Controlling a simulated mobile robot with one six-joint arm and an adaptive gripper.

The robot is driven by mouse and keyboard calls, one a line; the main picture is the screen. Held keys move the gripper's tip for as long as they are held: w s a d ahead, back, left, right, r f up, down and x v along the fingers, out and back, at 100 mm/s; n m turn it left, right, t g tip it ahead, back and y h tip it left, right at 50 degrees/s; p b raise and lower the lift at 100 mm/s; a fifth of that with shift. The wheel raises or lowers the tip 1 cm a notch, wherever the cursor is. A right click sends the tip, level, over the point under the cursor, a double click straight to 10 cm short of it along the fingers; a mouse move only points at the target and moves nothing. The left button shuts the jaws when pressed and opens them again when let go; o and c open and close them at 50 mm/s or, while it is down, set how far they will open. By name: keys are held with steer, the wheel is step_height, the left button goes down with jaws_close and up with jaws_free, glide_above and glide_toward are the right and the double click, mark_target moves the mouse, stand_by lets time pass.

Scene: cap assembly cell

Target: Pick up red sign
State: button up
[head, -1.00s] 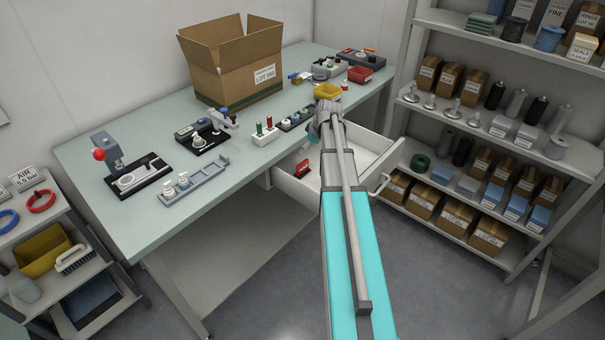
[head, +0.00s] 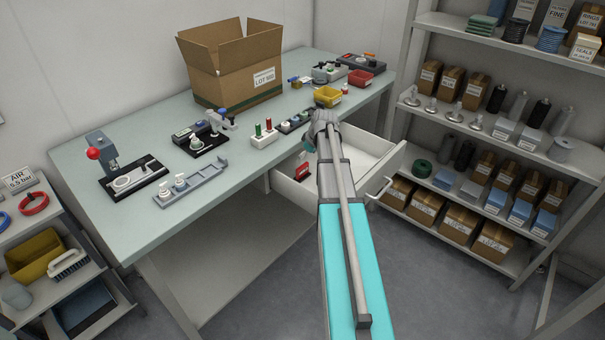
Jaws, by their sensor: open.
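A small red sign (head: 303,172) lies in the open white drawer (head: 292,192) under the workbench, near the drawer's left end. My gripper (head: 310,145) is at the far end of my arm, over the drawer and above the sign, apart from it. The gripper is open and empty as far as I see; my wrist hides most of its fingers. My arm also covers the middle of the drawer.
The workbench (head: 215,210) holds a cardboard box (head: 232,70), a yellow bin (head: 327,96), a red bin (head: 360,78) and several small fixtures. A stocked shelf rack (head: 480,130) stands right of the drawer. The drawer's right part looks empty.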

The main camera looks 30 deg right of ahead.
mark_target(303, 166)
steer(key=shift+f, duration=0.1)
steer(key=b+x, duration=0.3)
steer(key=shift+s+f, duration=0.15)
steer(key=shift+f, duration=0.1)
steer(key=shift+b+x, duration=0.9)
steer(key=shift+b, duration=0.1)
steer(key=shift+r, duration=0.1)
steer(key=c, duration=0.8)
steer(key=shift+r, duration=0.1)
step_height(303, 166, up, 3)
steer(key=p, duration=0.3)
steer(key=shift+f, duration=0.2)
steer(key=s+a+r+p, duration=0.2)
steer(key=s+r+p, duration=0.1)
steer(key=s, duration=0.1)
steer(key=s+a+r+p, duration=0.2)
steer(key=s+r+p, duration=0.1)
steer(key=s, duration=0.1)
steer(key=s+a+r+p, duration=0.2)
steer(key=s+r+p, duration=0.2)
steer(key=shift+s+a+r, duration=0.1)
steer(key=shift+s, duration=0.15)
